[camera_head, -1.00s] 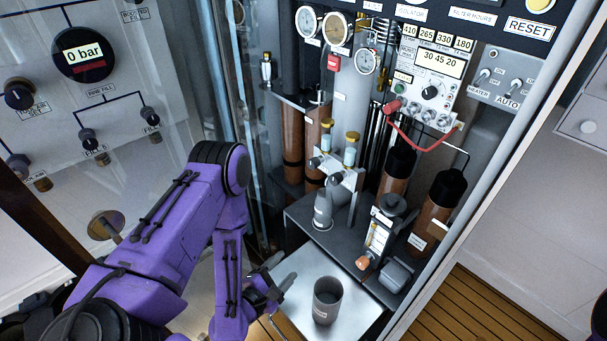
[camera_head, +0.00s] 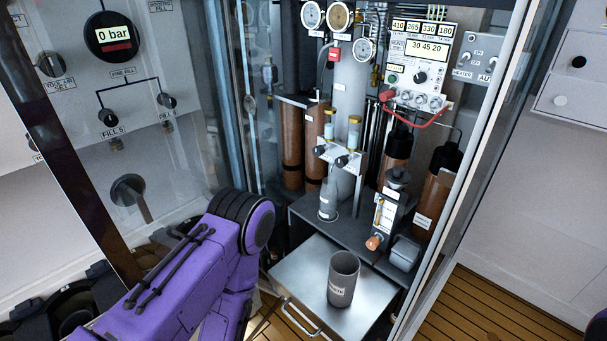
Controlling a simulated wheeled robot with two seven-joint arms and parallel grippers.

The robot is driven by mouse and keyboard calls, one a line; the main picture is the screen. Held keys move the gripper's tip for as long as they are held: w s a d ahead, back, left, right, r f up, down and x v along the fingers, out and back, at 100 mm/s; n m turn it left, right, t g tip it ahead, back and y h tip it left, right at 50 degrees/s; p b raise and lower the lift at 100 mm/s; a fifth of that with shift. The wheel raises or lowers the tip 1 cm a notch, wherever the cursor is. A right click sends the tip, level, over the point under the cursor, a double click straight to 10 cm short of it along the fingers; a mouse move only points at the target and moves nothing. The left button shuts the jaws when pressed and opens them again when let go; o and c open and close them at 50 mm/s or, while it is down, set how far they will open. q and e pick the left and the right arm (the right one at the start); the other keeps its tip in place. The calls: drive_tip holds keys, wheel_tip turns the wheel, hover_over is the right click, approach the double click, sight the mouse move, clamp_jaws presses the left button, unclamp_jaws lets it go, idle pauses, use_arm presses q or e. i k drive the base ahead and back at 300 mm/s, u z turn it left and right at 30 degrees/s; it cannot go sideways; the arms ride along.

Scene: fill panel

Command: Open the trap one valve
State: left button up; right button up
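Two small traps with yellow caps (camera_head: 328,122) stand on a white bracket in the middle of the open cabinet. Below them are two small dark valve knobs, a left knob (camera_head: 319,150) and a right knob (camera_head: 342,160). Their labels are too small to read, so I cannot tell which is trap one or how the knobs are turned. My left arm, purple, comes in from the lower left and ends in front of the cabinet's lower left side. Its gripper is not visible. My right gripper is not in view.
A grey cup (camera_head: 343,282) stands on the pulled-out metal tray (camera_head: 297,268), which has a front handle. A grey bottle (camera_head: 328,203) and an orange-knobbed flow meter (camera_head: 384,215) stand on the shelf. A glass door edge (camera_head: 480,150) is at right. Gauges and a control box are above.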

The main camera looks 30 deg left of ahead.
sight(319, 150)
drive_tip(key=u, duration=0.05)
drive_tip(key=k, duration=0.7)
drive_tip(key=z, duration=0.7)
drive_tip(key=i, duration=0.85)
drive_tip(key=u, duration=0.55)
drive_tip(key=i, duration=0.65)
drive_tip(key=u, duration=0.75)
